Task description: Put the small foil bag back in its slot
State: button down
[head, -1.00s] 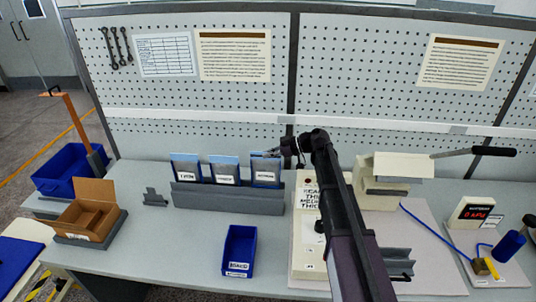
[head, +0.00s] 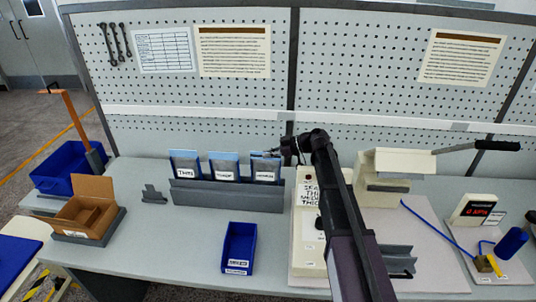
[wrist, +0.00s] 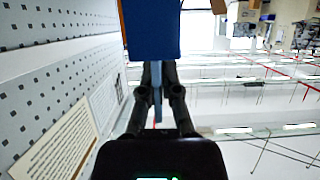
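A grey rack (head: 228,196) on the bench holds a row of three foil bags with blue tops and white labels. The left bag (head: 186,162) and middle bag (head: 224,166) stand upright in it. The right bag (head: 265,166) stands at the rack's right end, level with the others, its lower edge hidden by the rack. My gripper (head: 279,153) is at this bag's top right edge. In the wrist view, the fingers of my gripper (wrist: 157,82) close from both sides on a thin light blue edge, with a dark blue panel (wrist: 152,30) beyond them.
A blue bin (head: 239,246) stands in front of the rack. An open cardboard box (head: 84,212) and a small grey bracket (head: 153,194) are to the left. A cream sealing machine (head: 382,180) stands to the right. A pegboard (head: 205,100) rises close behind the rack.

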jog(key=shift+f+b, duration=0.5)
jog(key=shift+f, duration=0.05)
jog(key=c, duration=0.7)
grip_release()
jog(key=shift+r, duration=0.15)
notch_tip(320, 180, up, 11)
jog(key=p, duration=1.1)
jog(key=shift+a, duration=0.1)
jog(key=shift+s+f, duration=0.1)
jog(key=shift+f, duration=0.1)
